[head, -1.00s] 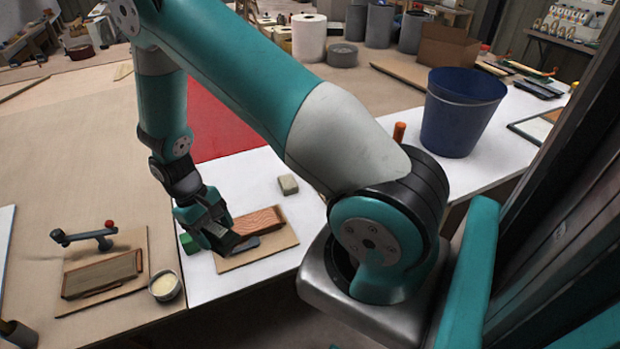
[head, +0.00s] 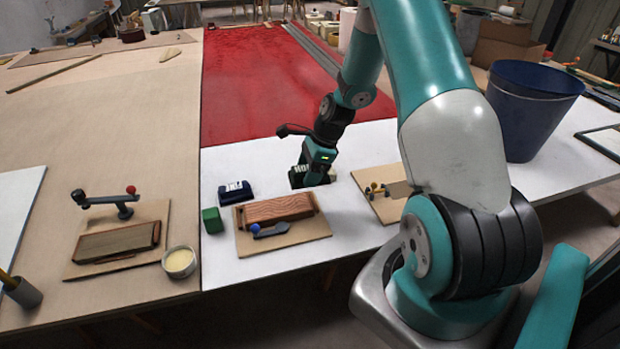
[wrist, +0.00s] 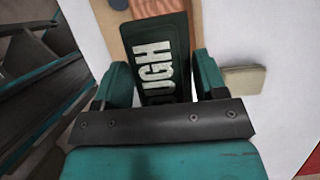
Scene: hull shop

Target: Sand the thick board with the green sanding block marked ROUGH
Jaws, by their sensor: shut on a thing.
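My gripper (head: 310,178) is shut on the dark green sanding block (wrist: 155,60). Pale letters "UGH" show on it in the wrist view, the rest hidden by the jaws. In the head view the block is behind and right of a reddish-brown board (head: 278,208), apart from it. Whether it touches the white table I cannot tell. That board lies on a tan base (head: 290,238) with a blue-knobbed clamp (head: 270,230) at its front. A flatter-looking brown board (head: 115,243) lies on another base at left, beside a red-knobbed clamp (head: 107,200).
A cream-filled bowl (head: 180,262) is further left. A beige block (wrist: 243,80) is beside my gripper.

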